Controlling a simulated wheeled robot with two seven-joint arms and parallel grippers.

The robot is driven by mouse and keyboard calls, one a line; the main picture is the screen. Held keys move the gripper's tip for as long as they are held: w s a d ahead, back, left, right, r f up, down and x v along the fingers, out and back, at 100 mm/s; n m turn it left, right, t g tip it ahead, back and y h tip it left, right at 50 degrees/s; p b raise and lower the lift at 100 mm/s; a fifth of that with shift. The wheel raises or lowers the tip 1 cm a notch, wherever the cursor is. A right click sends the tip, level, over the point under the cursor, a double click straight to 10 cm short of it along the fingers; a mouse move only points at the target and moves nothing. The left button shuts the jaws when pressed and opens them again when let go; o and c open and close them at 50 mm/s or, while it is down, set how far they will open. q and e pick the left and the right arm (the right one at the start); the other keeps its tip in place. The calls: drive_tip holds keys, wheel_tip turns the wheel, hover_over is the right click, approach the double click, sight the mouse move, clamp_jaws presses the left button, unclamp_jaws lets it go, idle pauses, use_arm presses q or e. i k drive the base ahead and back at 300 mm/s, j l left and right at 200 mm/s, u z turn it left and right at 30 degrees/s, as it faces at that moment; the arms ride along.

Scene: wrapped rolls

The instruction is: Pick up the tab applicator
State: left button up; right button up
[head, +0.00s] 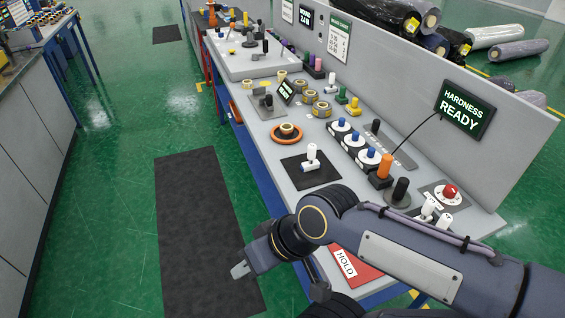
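A white hand tool with an upright knob (311,152) stands on a black square mat on the grey bench; it may be the tab applicator, but I cannot tell for certain. An orange-handled tool on a dark base (384,168) stands to its right. My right gripper (239,271) is in front of the bench, over the floor and apart from both tools. Its fingertips are small and angled away, so I cannot tell whether they are open. Nothing shows in them. My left gripper is not in view.
The bench (258,139) holds several tape rolls, an orange ring (274,137), blue-topped pucks (353,145) and a dark knob (400,189). A red HOLD card (366,270) lies at the near edge, partly behind my arm. A HARDNESS READY sign (464,108) stands by the rear panel.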

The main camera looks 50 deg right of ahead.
sight(313, 164)
drive_tip(key=i+j+z, duration=0.2)
drive_tip(key=i, duration=0.3)
drive_tip(key=i+j+z, duration=0.2)
drive_tip(key=i, duration=0.3)
drive_tip(key=i+l+z, duration=0.1)
drive_tip(key=i+z, duration=0.2)
drive_tip(key=z, duration=0.15)
drive_tip(key=i+z, duration=0.25)
drive_tip(key=z, duration=0.2)
drive_tip(key=i+z, duration=0.3)
drive_tip(key=z, duration=0.15)
drive_tip(key=i+j+z, duration=0.2)
drive_tip(key=z, duration=0.25)
drive_tip(key=i+j+z, duration=0.3)
drive_tip(key=z, duration=0.15)
drive_tip(key=i+j+z, duration=0.15)
drive_tip(key=i+z, duration=0.25)
drive_tip(key=i+j+z, duration=0.2)
drive_tip(key=z, duration=0.15)
